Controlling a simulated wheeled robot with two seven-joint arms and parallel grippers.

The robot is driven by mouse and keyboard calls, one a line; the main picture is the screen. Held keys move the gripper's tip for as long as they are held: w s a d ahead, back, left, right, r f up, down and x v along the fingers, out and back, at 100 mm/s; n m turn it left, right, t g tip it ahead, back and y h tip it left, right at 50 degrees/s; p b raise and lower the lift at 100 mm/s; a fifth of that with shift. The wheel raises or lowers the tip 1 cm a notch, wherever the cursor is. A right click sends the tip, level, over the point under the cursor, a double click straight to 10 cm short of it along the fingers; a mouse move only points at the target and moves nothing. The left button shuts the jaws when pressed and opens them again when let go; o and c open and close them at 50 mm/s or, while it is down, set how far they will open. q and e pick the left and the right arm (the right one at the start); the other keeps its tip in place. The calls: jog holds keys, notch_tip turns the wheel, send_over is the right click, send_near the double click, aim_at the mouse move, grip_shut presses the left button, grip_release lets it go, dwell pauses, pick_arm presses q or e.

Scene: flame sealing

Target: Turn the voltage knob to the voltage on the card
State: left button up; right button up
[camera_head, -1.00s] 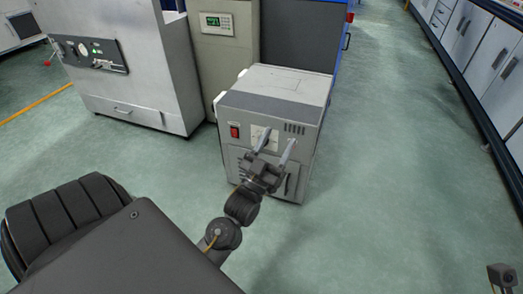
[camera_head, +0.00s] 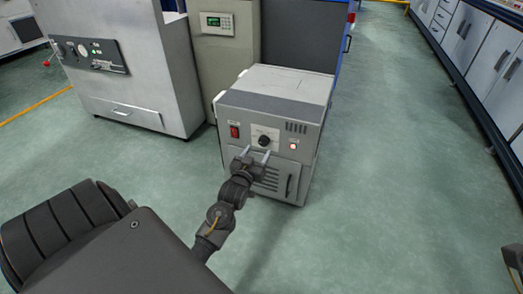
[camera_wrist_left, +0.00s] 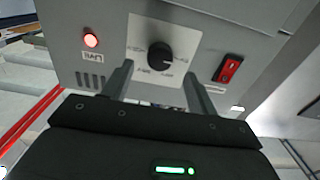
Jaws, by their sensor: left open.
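The black voltage knob (camera_head: 264,141) sits on a white dial plate on the front of a grey box-shaped machine (camera_head: 285,92). In the left wrist view the knob (camera_wrist_left: 160,57) is between and just beyond my fingertips, with small labels around it too blurred to read. Its pointer setting cannot be told. My left gripper (camera_head: 258,154) is open and empty, fingers pointing at the panel just below the knob, apart from it. It also shows in the left wrist view (camera_wrist_left: 157,74). I cannot identify a card in either view.
A red switch (camera_head: 234,132) and a lit red lamp (camera_head: 293,146) flank the knob. A door handle (camera_head: 289,187) is below. A larger grey cabinet (camera_head: 128,85) stands at left. Floor to the machine's right is clear. A dark part of mine shows at the lower right edge.

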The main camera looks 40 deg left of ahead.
aim_at(263, 143)
pick_arm(q)
jog(key=shift+b+x, duration=0.7)
jog(key=shift+x, duration=1.5)
jog(key=c, duration=1)
